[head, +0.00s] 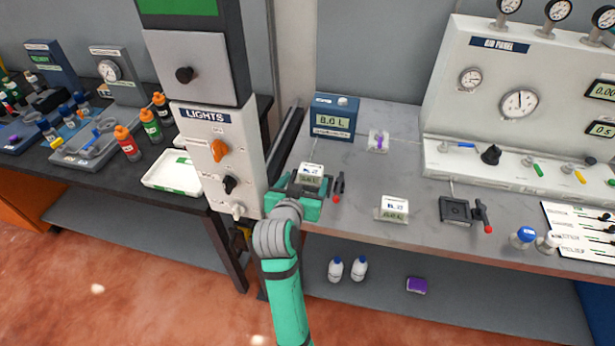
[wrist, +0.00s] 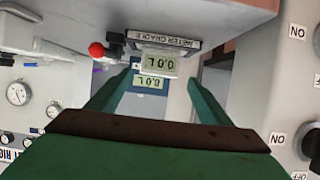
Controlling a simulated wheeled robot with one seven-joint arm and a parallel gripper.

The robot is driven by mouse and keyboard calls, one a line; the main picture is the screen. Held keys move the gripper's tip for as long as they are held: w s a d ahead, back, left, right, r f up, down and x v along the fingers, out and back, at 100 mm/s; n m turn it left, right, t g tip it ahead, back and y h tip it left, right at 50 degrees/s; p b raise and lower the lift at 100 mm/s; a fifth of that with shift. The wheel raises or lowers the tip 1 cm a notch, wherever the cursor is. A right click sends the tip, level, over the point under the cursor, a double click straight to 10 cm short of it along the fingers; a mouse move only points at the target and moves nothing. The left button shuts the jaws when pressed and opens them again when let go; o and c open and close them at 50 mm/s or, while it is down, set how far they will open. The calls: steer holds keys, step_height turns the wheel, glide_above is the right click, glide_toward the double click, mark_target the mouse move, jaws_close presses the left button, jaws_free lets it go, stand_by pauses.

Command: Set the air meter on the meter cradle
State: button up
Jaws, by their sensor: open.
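A small white meter (head: 311,172) with a grey display stands upright at the bench's front edge, just beyond my gripper (head: 298,199). In the wrist view, which is upside down, this meter (wrist: 158,63) reads 0.0 L and rests on the meter cradle (wrist: 165,42), whose label is readable. The cradle is mostly hidden by my gripper in the head view; its red-tipped lever (head: 338,186) shows at the right. My gripper (wrist: 161,76) is open, its fingers to either side of the meter with gaps visible. A similar white meter (head: 394,208) stands apart to the right.
A blue box (head: 333,117) reading 8.0 L stands behind the cradle. A purple-and-white item (head: 378,141) is beside it. The LIGHTS panel (head: 217,155) rises close to the left. A black clamp-like fixture (head: 456,210) and the air panel (head: 520,100) stand to the right.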

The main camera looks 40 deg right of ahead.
steer(key=v, duration=0.7)
steer(key=s+a+f+n+t+y, duration=0.25)
steer(key=s+a+f+n, duration=0.2)
steer(key=a+f, duration=0.45)
steer(key=s+a+f+n+t+y, duration=0.25)
steer(key=s+a+f, duration=0.4)
steer(key=a, duration=0.45)
steer(key=s+a+n+t+y, duration=0.1)
steer(key=s+a, duration=0.3)
steer(key=s, duration=0.5)
steer(key=s+a+r+n+y, duration=0.1)
steer(key=s+a+y, duration=0.3)
steer(key=s, duration=0.6)
steer(key=shift+s+a+n+t, duration=0.35)
steer(key=shift+a+n+t, duration=0.05)
steer(key=shift+a+n, duration=0.1)
steer(key=shift+w+r, duration=0.1)
